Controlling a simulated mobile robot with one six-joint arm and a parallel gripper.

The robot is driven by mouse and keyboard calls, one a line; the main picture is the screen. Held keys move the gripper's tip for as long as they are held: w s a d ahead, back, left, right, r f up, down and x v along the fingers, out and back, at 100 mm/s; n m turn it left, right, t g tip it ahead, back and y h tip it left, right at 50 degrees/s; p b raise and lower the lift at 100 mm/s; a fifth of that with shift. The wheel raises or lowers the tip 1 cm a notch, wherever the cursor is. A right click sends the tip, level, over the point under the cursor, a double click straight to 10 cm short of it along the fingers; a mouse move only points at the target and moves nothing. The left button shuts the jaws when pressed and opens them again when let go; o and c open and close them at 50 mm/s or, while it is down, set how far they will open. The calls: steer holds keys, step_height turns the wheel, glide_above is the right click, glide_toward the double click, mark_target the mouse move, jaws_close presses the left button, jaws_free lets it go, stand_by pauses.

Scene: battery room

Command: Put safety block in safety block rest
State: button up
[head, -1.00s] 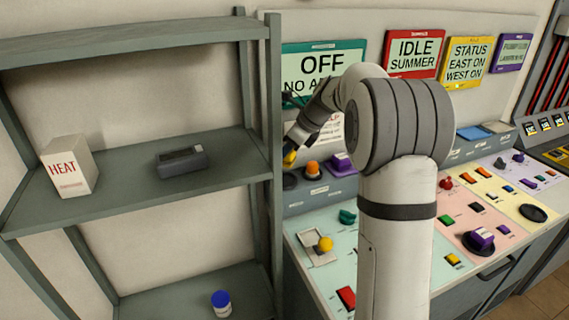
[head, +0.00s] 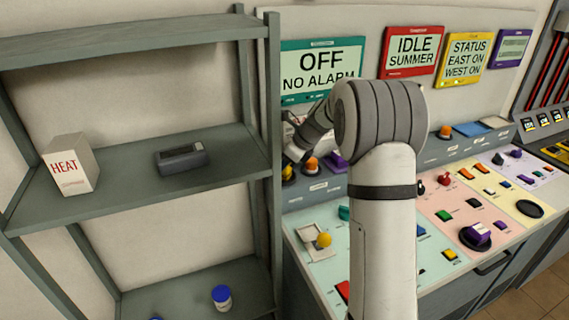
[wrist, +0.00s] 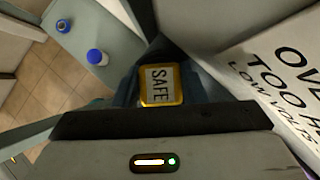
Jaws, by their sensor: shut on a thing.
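The safety block, a yellow block with a pale label reading SAFE (wrist: 161,85), sits between the dark fingers of my gripper (wrist: 160,94) in the wrist view. My gripper is shut on it. In the head view, my gripper (head: 292,158) is at the left end of the console's raised back ledge, and a little of the yellow block (head: 288,173) shows below it. A dark round patch at that spot, possibly the safety block rest, is mostly covered by the block and gripper. I cannot tell whether the block touches it.
An orange knob (head: 312,165) and a purple block (head: 335,161) stand just right of my gripper. The grey shelf unit (head: 273,110) rises close on the left, bearing a HEAT box (head: 71,163) and a dark device (head: 181,158). The OFF sign (head: 321,70) hangs behind.

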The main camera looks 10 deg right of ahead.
steer(key=o, duration=1)
steer(key=shift+f, duration=0.15)
steer(key=v, duration=1.2)
